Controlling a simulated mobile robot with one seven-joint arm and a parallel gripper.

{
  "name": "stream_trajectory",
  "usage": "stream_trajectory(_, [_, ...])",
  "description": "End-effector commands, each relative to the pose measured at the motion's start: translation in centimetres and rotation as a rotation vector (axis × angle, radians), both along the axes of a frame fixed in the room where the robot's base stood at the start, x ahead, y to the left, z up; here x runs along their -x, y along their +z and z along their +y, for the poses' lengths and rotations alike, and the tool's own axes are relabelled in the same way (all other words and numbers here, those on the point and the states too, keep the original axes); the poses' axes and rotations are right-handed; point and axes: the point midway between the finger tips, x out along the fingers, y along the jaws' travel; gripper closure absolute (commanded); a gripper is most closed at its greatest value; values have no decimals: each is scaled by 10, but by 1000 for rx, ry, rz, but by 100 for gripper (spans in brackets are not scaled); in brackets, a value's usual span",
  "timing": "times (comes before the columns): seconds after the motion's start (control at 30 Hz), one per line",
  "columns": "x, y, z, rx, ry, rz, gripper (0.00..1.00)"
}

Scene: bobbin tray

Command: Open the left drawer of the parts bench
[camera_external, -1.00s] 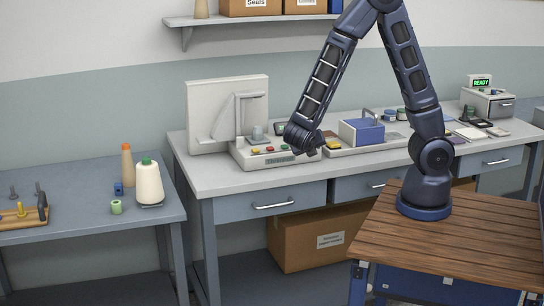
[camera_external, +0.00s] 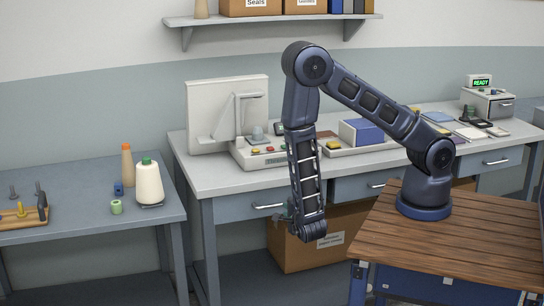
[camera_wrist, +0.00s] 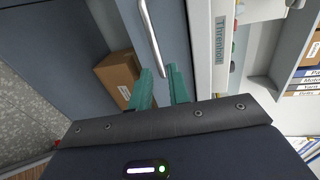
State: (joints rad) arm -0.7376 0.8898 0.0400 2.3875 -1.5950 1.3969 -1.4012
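The left drawer (camera_external: 236,206) of the parts bench is a grey-blue front under the bench top, and it looks closed. Its silver bar handle (camera_external: 268,206) shows just left of my gripper (camera_external: 285,213). In the wrist view the handle (camera_wrist: 151,38) runs down the drawer front (camera_wrist: 174,28). My gripper (camera_wrist: 160,84) shows there as two green fingers, apart and with nothing held. The near end of the handle appears between the fingertips in the picture. I cannot tell whether they touch it. In the external view the fingers are mostly hidden by my wrist.
A cardboard box (camera_external: 290,250) stands under the bench, behind my wrist; it also shows in the wrist view (camera_wrist: 118,75). The middle drawer (camera_external: 358,188) is close on the right. A monitor (camera_external: 215,115) and a machine (camera_external: 262,150) stand on the bench top. The space before the left drawer is free.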

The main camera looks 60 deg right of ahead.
Motion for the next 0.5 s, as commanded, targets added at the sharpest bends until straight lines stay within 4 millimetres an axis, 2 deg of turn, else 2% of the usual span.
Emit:
stream_trajectory(0.23, [-5, -9, -2, 24, 30, 22, 82])
stream_trajectory(0.5, [-33, -18, -32, 22, 26, 21, 82])
